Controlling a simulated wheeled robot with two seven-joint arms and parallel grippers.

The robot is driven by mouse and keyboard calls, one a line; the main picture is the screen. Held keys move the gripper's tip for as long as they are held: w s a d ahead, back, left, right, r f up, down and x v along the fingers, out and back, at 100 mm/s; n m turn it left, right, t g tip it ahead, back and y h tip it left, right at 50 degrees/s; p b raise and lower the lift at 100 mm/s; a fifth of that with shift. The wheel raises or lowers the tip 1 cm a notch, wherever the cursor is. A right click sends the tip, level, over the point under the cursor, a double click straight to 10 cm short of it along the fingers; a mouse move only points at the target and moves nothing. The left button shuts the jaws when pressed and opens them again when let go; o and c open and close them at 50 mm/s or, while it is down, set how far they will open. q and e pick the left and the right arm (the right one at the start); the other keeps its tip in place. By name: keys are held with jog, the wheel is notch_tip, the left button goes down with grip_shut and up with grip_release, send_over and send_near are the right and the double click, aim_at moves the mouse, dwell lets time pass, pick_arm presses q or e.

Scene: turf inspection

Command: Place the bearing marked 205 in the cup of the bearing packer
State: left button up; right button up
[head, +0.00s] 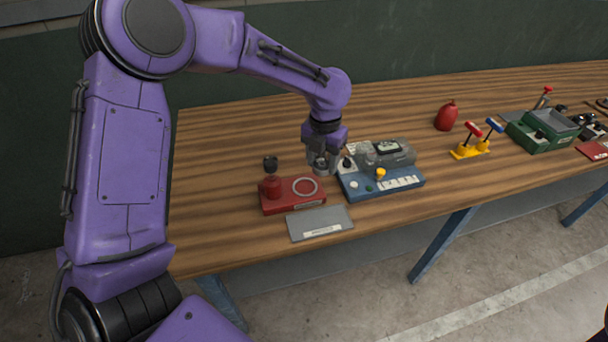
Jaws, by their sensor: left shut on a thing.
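My left gripper (322,168) hangs low over the bench, between the red unit and the blue unit. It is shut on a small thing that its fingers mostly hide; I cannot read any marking. The red unit (281,206) looks like the bearing packer: it has a red post with a dark knob (270,163) at its left and a pale round ring (305,188), perhaps the cup, at its right. The gripper is behind and to the right of that ring, apart from it. No 205 marking is legible. My right gripper is out of view.
A grey labelled plate (319,230) lies in front of the red unit. A blue unit (382,189) with a yellow knob (381,173) stands close right of the gripper. A red bottle (446,116), a yellow stand (469,150) and a green box (542,132) stand farther right.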

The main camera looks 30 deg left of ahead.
pick_arm(q)
jog(key=p, duration=0.1)
send_over(305, 187)
jog(key=f, duration=0.6)
jog(key=shift+w+d+f, duration=0.15)
jog(key=shift+w+d, duration=0.15)
jog(key=f, duration=0.1)
jog(key=f+p, duration=0.1)
jog(key=s+f, duration=0.1)
jog(key=shift+a+p, duration=0.35)
jog(key=shift+a, duration=0.05)
jog(key=shift+w+d+f, duration=0.1)
jog(key=shift+w+f, duration=0.1)
jog(key=shift+f, duration=0.2)
